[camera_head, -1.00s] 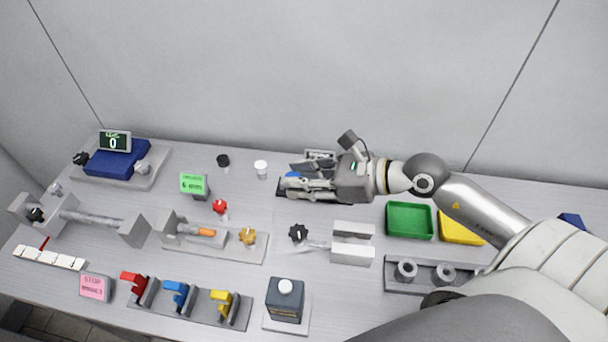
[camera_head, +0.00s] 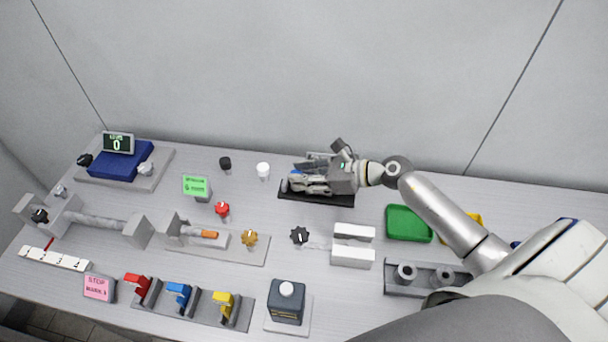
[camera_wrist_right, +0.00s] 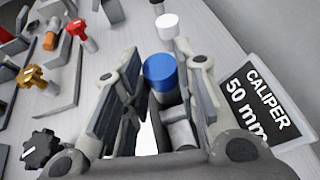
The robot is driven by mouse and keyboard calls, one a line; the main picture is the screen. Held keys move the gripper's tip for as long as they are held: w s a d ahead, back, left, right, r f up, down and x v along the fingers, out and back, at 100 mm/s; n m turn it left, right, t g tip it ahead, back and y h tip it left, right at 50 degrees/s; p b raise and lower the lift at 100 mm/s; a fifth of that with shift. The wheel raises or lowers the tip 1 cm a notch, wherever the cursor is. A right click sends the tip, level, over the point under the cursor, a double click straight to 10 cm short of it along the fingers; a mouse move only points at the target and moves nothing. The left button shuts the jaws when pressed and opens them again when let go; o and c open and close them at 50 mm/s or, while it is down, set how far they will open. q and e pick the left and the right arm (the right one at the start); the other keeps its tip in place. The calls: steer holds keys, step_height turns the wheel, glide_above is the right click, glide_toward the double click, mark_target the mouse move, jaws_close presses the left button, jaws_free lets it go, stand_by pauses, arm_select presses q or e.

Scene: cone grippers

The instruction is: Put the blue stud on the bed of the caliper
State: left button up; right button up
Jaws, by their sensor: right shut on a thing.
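The blue stud (camera_wrist_right: 160,72) is upright between the fingers of my right gripper (camera_wrist_right: 156,88) in the wrist view. Only a bit of its blue top (camera_head: 295,172) shows in the head view. My right gripper (camera_head: 296,180) is shut on the stud and points left, just over the caliper's black base (camera_head: 318,198). My left gripper is not in view.
A white cylinder (camera_head: 263,170) and a black one (camera_head: 225,163) stand left of the caliper. A grey slotted block with a black knob (camera_head: 299,236) lies in front. A green tray (camera_head: 408,223) is to the right, with my arm beside it.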

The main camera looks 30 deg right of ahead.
steer(key=shift+f, duration=0.45)
steer(key=shift+f, duration=0.1)
steer(key=o, duration=0.6)
steer(key=shift+f, duration=0.1)
steer(key=shift+c, duration=0.2)
steer(key=o, duration=0.5)
steer(key=shift+c, duration=0.2)
